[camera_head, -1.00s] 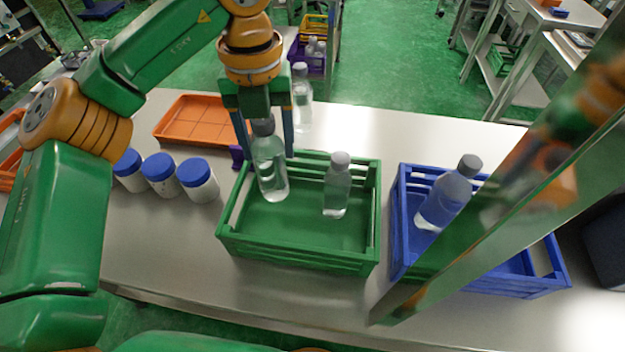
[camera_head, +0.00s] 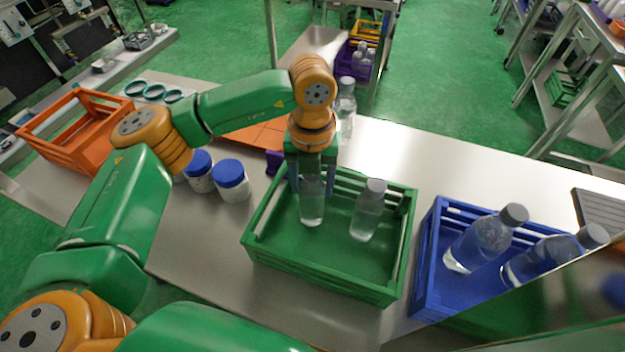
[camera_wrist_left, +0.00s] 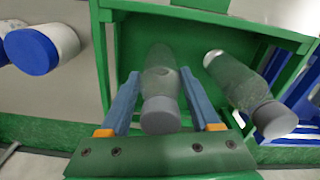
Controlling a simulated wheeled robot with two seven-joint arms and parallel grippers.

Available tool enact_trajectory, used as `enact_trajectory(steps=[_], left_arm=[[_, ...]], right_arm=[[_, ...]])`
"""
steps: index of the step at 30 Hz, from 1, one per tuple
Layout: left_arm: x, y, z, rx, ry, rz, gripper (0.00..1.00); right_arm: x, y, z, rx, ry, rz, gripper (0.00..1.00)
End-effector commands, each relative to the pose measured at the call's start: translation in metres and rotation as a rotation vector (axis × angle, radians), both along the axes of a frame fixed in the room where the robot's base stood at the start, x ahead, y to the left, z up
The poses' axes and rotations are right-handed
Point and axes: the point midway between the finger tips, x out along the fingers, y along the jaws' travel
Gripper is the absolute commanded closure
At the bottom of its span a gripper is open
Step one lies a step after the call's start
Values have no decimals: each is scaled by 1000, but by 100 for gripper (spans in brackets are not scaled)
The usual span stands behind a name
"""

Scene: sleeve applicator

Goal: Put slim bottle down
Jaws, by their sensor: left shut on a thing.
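My left gripper (camera_head: 313,188) points down over the green crate (camera_head: 330,284) and is shut on a clear slim bottle (camera_head: 311,208). The bottle is upright inside the crate, toward its left side. I cannot tell whether its base touches the crate floor. In the left wrist view the held bottle (camera_wrist_left: 161,75) stands between the blue fingers, its grey cap toward the palm. A second clear bottle with a grey cap (camera_head: 367,212) stands to its right in the same crate, apart from it. My right gripper is not in view.
A blue crate (camera_head: 428,262) with clear bottles is to the right. White jars with blue lids (camera_head: 231,180) stand left of the green crate. Another bottle (camera_head: 346,108) stands behind my gripper. An orange tray (camera_head: 250,135) and an orange crate (camera_head: 60,130) are farther left.

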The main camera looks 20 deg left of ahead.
Motion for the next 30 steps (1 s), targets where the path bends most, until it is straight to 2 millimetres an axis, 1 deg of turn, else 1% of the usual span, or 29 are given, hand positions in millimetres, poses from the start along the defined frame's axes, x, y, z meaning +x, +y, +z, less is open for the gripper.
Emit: enact_trajectory(steps=[4, 5, 6, 7, 8, 15, 18, 20, 23, 25, 28, 30], left_arm=[[0, 0, -5, -1, -1, 0, 100], [0, 0, -3, 0, 0, 0, 29], [0, 0, -3, 0, 0, 0, 18], [0, 0, -3, 0, 0, 0, 10], [0, 0, -3, 0, 0, 0, 7], [0, 0, -2, 0, 0, 0, 7], [0, 0, 4, -1, -1, 0, 7], [1, 0, 9, -1, -4, 2, 7], [2, -1, 31, -2, -6, 1, 7], [1, -1, 50, -3, -7, 1, 7], [1, -1, 75, -2, -5, 0, 7], [1, 0, 92, 0, -4, 2, 7]], right_arm=[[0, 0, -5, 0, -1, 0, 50], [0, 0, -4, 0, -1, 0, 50], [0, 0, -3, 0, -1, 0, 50], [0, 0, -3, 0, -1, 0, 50], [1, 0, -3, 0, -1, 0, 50], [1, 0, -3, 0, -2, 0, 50], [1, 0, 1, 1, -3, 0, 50], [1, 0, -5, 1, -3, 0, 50], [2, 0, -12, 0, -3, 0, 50], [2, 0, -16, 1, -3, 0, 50], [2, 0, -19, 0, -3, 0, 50], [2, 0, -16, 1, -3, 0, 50]])
